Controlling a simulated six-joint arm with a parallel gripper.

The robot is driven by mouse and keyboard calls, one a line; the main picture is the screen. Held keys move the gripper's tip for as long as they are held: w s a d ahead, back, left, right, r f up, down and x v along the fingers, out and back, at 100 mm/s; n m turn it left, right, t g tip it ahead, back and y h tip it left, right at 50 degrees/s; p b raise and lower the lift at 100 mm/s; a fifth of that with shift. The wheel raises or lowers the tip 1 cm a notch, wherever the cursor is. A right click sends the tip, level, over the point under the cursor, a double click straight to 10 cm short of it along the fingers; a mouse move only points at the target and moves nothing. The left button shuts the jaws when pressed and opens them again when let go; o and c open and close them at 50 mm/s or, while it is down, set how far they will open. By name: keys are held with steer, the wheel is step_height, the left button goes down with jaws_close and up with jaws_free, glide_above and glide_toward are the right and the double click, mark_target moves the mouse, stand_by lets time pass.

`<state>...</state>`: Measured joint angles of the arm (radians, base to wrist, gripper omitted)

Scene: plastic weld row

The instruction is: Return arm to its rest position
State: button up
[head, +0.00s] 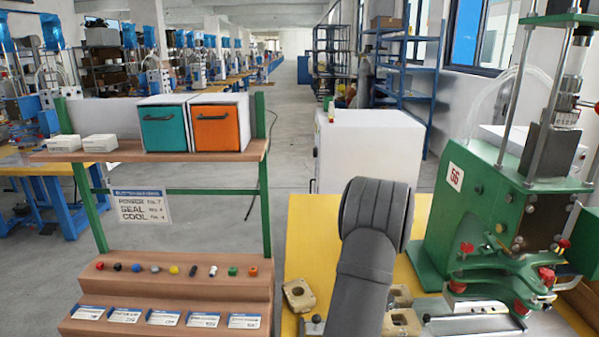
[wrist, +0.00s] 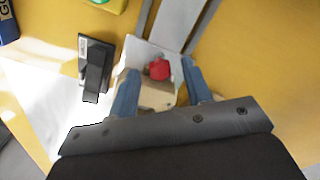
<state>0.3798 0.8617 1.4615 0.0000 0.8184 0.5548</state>
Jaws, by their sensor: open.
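My gripper (wrist: 160,72) shows in the wrist view with its two blue fingers spread apart. Nothing is clamped between them. Beyond the fingertips are a small red part (wrist: 160,69) and a beige block (wrist: 157,96) in or on a pale, tray-like piece (wrist: 137,50). I cannot tell how far below the fingers they lie. In the head view my dark grey arm stands over the yellow table (head: 308,215), and my gripper is hidden behind it.
A green machine (head: 470,205) stands right of my arm. Beige blocks (head: 299,296) lie on the table. A shelf (head: 170,270) with small coloured parts is at left. In the wrist view a black object (wrist: 95,66) lies left of the fingers. Bare yellow table shows at right.

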steer(key=shift+n, duration=1.6)
steer(key=o, duration=1.2)
steer(key=shift+r, duration=0.1)
steer(key=s+d+r+n+t+h, duration=0.15)
steer(key=s+d+r+n, duration=0.25)
steer(key=d+r, duration=0.5)
steer(key=s+d+r+n+t+h, duration=0.1)
steer(key=s+d+r+n+t, duration=0.25)
steer(key=r, duration=0.85)
step_height(320, 180, down, 9)
steer(key=w+d+g, duration=0.1)
steer(key=w+d, duration=0.1)
steer(key=shift+w+d+r, duration=0.15)
steer(key=shift+w+d, duration=0.1)
steer(key=shift+r, duration=0.1)
